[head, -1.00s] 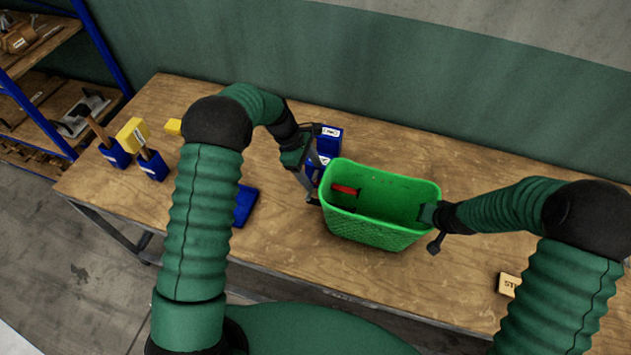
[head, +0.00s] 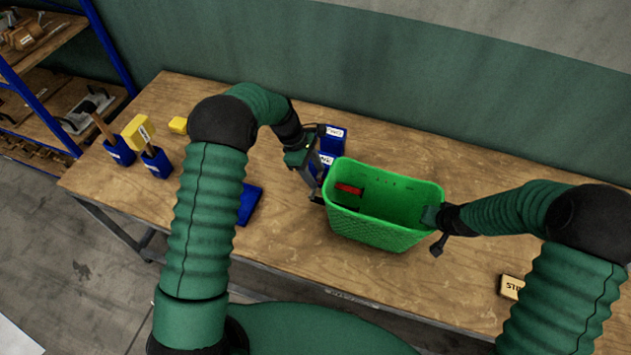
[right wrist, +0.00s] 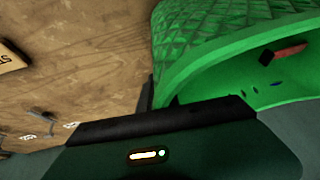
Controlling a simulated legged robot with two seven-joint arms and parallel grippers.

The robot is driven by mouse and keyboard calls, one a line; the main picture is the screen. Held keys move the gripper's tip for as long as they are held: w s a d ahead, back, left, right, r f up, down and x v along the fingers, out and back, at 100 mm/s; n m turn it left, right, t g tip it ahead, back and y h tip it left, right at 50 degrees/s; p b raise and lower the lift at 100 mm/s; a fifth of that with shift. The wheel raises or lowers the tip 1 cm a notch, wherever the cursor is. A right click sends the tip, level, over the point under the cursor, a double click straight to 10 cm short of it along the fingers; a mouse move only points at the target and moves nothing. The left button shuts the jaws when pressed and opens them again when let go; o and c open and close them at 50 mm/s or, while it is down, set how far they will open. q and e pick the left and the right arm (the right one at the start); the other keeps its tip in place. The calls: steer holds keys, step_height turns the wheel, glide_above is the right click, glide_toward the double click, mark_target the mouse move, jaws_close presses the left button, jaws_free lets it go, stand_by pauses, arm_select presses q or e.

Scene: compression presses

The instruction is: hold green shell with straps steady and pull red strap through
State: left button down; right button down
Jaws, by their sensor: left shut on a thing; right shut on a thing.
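The green shell (head: 385,235) stands on the wooden table in front of me, open at the top. The red strap (head: 349,189) shows as a short piece inside its left end; it also shows in the right wrist view (right wrist: 290,50) next to a dark piece. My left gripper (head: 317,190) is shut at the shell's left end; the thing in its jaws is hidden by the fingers. My right gripper (head: 434,228) is shut on the shell's right wall, which also shows in the right wrist view (right wrist: 215,60). Other straps cannot be made out clearly.
Blue bins (head: 331,138) stand just behind my left gripper. A flat blue piece (head: 250,204) lies left of the shell. The table behind the shell is clear.

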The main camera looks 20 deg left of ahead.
arm_select(q)
steer(key=shift+s+d+f, duration=0.1)
steer(key=shift+s+f, duration=0.1)
steer(key=shift+f, duration=0.45)
steer(key=shift+s+d+f, duration=0.1)
steer(key=shift+s+f, duration=0.05)
steer(key=shift+f, duration=0.5)
steer(key=shift+s+a, duration=0.1)
steer(key=shift+a, duration=2.85)
steer(key=shift+w+a, duration=0.5)
steer(key=shift+a, duration=0.15)
steer(key=shift+a, duration=0.55)
steer(key=shift+a, duration=0.2)
steer(key=shift+w+a, duration=0.15)
steer(key=shift+a, duration=1)
steer(key=shift+w+a, duration=0.1)
steer(key=shift+a, duration=1)
